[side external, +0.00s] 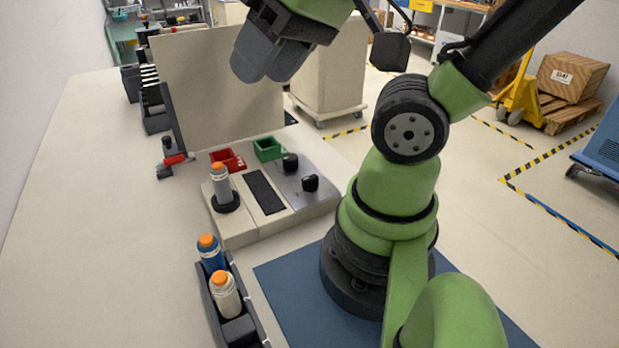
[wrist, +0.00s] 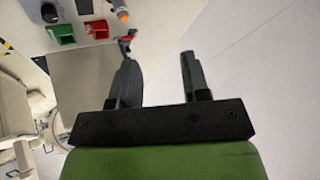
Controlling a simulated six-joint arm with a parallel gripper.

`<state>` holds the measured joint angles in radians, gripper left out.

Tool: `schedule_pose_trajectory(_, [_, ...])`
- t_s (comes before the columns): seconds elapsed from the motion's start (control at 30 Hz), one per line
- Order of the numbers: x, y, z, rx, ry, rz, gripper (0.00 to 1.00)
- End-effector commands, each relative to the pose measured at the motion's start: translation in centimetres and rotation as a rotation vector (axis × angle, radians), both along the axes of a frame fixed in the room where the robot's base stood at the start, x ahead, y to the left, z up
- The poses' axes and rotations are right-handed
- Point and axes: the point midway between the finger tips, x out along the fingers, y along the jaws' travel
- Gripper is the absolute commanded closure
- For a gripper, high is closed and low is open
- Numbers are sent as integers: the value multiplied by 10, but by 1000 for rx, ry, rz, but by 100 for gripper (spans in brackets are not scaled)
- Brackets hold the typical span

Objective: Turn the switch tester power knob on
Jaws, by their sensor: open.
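The switch tester (side external: 240,228) is a beige console on the table with a grey metal panel (side external: 296,186) at its right. I cannot tell from labels which is the power knob. One black knob (wrist: 50,13) shows at the top left of the wrist view. My gripper (side external: 262,68) is high above and behind the console, apart from both knobs. In the wrist view its two fingers (wrist: 158,65) are spread with nothing between them.
A red bin (side external: 226,160), a green bin (side external: 268,149) and an orange-capped bottle (side external: 220,184) stand on the console. An upright beige board (side external: 215,95) rises behind it. A dark tray (side external: 243,332) with two more bottles is in front. The table's left side is clear.

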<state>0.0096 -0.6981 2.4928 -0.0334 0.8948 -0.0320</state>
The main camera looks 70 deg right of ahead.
Motion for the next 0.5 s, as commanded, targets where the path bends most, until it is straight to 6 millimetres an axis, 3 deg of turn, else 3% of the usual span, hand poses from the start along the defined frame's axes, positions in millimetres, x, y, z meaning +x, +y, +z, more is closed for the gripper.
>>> schedule_pose_trajectory(0.17, [19, -27, -32, -217, 196, 138, 57])
schedule_pose_trajectory(0.5, [34, -91, -118, -528, 665, 703, 57])
